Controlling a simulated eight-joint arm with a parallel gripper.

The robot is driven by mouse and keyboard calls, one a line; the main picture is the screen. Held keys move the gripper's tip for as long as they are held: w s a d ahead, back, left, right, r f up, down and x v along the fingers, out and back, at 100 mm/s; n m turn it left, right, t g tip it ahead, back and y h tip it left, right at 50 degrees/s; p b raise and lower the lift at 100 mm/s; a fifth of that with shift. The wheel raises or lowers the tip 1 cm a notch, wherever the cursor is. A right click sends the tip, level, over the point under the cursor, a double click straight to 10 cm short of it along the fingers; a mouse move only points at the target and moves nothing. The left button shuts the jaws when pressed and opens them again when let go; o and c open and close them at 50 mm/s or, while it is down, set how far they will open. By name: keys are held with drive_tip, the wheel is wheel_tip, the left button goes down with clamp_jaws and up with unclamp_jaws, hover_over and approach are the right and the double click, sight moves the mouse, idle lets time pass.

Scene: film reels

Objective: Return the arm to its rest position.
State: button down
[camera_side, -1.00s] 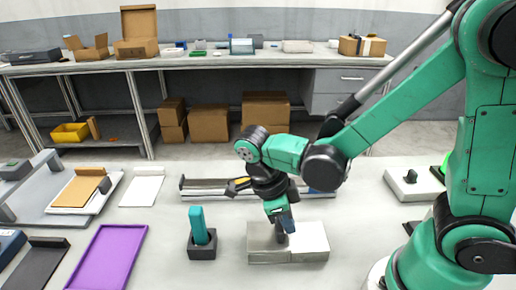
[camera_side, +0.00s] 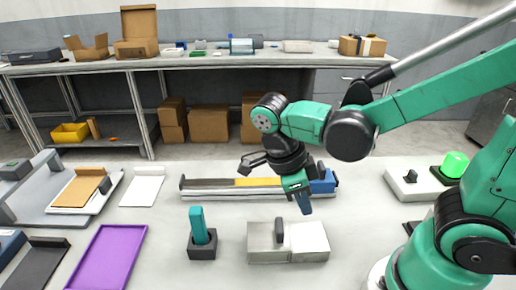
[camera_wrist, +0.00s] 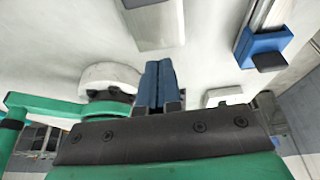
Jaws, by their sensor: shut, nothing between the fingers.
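My gripper (camera_side: 304,203) is in the air above the white table, just above and right of a silver block (camera_side: 305,243) with a dark upright handle (camera_side: 280,232). It is apart from the block. Its blue fingers are together with nothing between them, and they also show shut in the wrist view (camera_wrist: 160,84). My green arm reaches in from the right in the side view.
A rail with a blue end (camera_side: 324,183) lies behind my gripper. A teal tool stands in a dark holder (camera_side: 202,250) at left. A purple tray (camera_side: 108,258) is further left. A box with a green dome (camera_side: 454,164) stands at right.

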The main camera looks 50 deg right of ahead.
drive_tip(key=w+r+n+t+y, duration=0.1)
drive_tip(key=n+t, duration=0.4)
drive_tip(key=n, duration=0.8)
drive_tip(key=w+d+r+n+t+y, duration=0.1)
drive_tip(key=w+r+n+t, duration=0.2)
drive_tip(key=n, duration=1.1)
drive_tip(key=shift+w+d+t+y, duration=0.35)
drive_tip(key=shift+w+t, duration=0.4)
drive_tip(key=shift+t, duration=0.25)
